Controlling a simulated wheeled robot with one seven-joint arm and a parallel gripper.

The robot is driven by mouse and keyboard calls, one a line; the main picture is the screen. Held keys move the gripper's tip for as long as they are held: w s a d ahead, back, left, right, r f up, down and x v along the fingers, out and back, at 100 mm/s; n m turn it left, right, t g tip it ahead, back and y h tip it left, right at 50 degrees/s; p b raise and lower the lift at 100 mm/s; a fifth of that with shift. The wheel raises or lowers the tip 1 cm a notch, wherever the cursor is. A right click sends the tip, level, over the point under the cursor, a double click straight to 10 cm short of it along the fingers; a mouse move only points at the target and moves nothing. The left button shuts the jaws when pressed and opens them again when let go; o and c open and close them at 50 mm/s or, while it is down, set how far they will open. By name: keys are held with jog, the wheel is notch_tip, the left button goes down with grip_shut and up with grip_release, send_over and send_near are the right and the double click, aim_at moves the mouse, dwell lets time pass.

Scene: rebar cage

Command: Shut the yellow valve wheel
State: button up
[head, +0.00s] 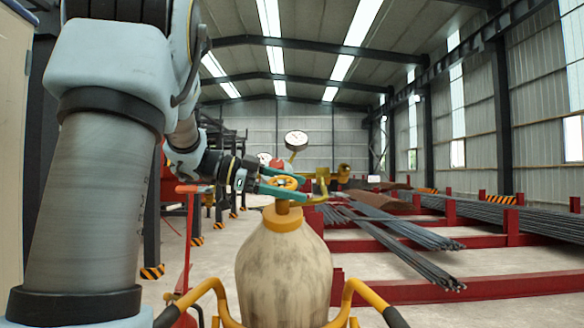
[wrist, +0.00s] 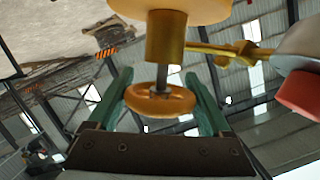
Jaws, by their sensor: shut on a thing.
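The yellow valve wheel (head: 284,182) sits on top of a worn, cream-coloured gas cylinder (head: 284,268) with a yellow collar. My gripper (head: 302,188) reaches in from the left, with one green finger on each side of the wheel. The wrist view shows the wheel (wrist: 160,101) between the two green fingers of my gripper (wrist: 158,78), on a grey stem below a brass valve body (wrist: 166,38). The gripper is shut on the wheel's rim. The exact contact spots are hard to make out.
A brass regulator (head: 323,178) with a round dial gauge (head: 296,140) stands right beside the wheel. Yellow cart handles (head: 356,296) flank the cylinder. Red racks (head: 450,290) with steel rebar bundles (head: 405,240) fill the right side.

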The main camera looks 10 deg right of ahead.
aim_at(277, 181)
jog(key=m+g+y+p, duration=0.1)
jog(key=m+g+p, duration=0.1)
jog(key=m+g+y+p, duration=0.1)
jog(key=g+y+p, duration=0.1)
jog(key=shift+s+m, duration=0.35)
jog(key=shift+m, duration=0.05)
jog(key=shift+s+a+f+m+g+y+p, duration=0.1)
jog(key=shift+f+m+g+y+p, duration=0.1)
jog(key=shift+m+g+y+p, duration=0.35)
jog(key=shift+s+a+f+m+g+y+p, duration=0.1)
jog(key=shift+f+m+g+y+p, duration=0.05)
jog(key=shift+m+g+y+p, duration=0.35)
jog(key=o, duration=1.2)
jog(key=shift+c, duration=0.2)
jog(key=shift+a, duration=0.1)
jog(key=v, duration=0.7)
jog(key=shift+w+r+p, duration=0.15)
jog(key=shift+w+p, duration=0.05)
jog(key=shift+p, duration=0.15)
jog(key=shift+a, duration=0.1)
